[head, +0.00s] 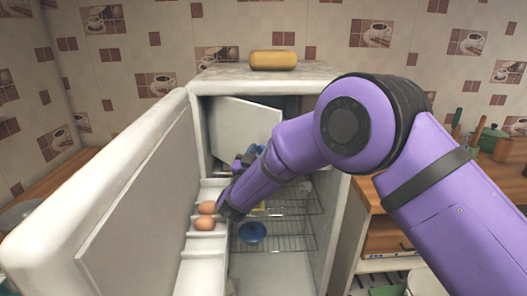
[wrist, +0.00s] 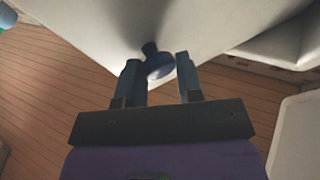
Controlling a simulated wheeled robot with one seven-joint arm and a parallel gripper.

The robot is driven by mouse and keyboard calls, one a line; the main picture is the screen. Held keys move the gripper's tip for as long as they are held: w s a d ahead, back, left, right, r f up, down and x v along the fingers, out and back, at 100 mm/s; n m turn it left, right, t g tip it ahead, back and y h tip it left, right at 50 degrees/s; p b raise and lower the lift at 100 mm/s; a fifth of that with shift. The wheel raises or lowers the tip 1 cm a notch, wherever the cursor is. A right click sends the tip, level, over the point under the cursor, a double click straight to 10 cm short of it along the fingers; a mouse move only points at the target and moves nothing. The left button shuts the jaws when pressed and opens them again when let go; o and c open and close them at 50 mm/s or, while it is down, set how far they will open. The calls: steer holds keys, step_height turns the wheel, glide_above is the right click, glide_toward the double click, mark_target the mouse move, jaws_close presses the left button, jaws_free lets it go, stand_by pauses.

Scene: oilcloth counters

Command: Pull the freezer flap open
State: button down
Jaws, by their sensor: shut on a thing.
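The freezer flap (head: 243,120) is a white panel at the top inside the open fridge. It stands at an angle, with a dark gap at its right side, so it is partly open. In the wrist view the pale flap (wrist: 105,32) fills the top, with a dark round knob (wrist: 158,66) on it. My gripper (head: 245,161) reaches into the fridge at the flap's lower part. In the wrist view my gripper (wrist: 157,72) has a finger on each side of the knob and is shut on it. In the head view the knob is hard to make out.
A blue bowl (head: 252,233) sits on a wire rack below my gripper. A yellow loaf-like thing (head: 273,60) lies on the fridge top. A counter is at the right.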

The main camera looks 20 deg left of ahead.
mark_target(261, 129)
steer(key=shift+s+a+r, duration=0.15)
steer(key=shift+a+r, duration=0.1)
steer(key=shift+a, duration=0.15)
steer(key=c, duration=1.2)
jaws_free()
steer(key=o, duration=0.3)
steer(key=shift+a+f, duration=0.15)
steer(key=shift+a, duration=0.05)
steer(key=shift+o, duration=0.5)
steer(key=shift+d, duration=0.15)
steer(key=shift+r, duration=0.5)
step_height(261, 129, up, 3)
steer(key=shift+f, duration=0.2)
steer(key=s+d+r, duration=0.1)
steer(key=s+d, duration=0.8)
steer(key=s, duration=0.4)
steer(key=shift+r, duration=0.2)
